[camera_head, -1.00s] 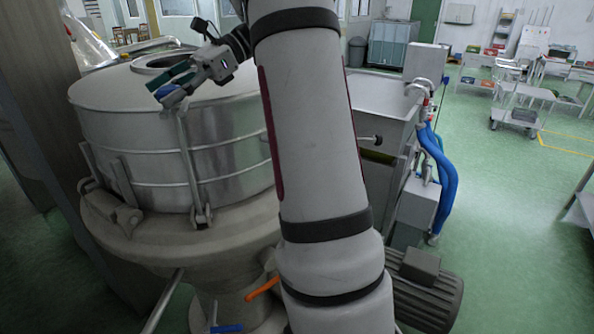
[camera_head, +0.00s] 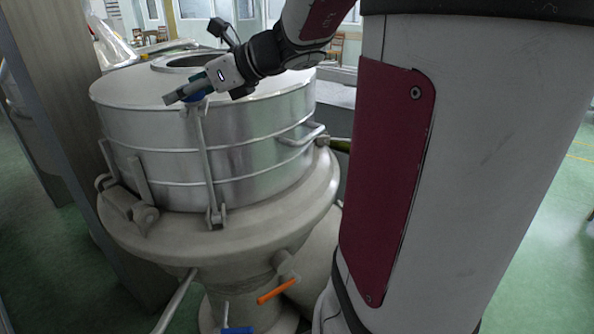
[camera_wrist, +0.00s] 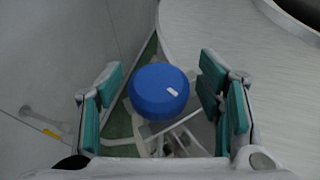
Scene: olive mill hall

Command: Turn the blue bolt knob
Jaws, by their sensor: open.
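The blue bolt knob (camera_wrist: 158,92) is a round blue cap with a small white mark on top. In the wrist view it lies between the two teal-padded fingers of my gripper (camera_wrist: 163,100), with a gap on each side. In the head view my gripper (camera_head: 186,93) is at the near upper rim of the steel vessel (camera_head: 160,140). There the knob (camera_head: 194,98) is mostly hidden behind the fingers, at the top of an upright bolt rod (camera_head: 205,160). My gripper is open around the knob and not visibly touching it.
The vessel's flat lid (camera_wrist: 225,35) with a round opening fills the wrist view's upper right. A second clamp (camera_head: 135,190) is on the vessel's left side. An orange-handled lever (camera_head: 276,291) and a blue handle (camera_head: 237,330) are below. A wall or pillar (camera_head: 50,90) stands close left.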

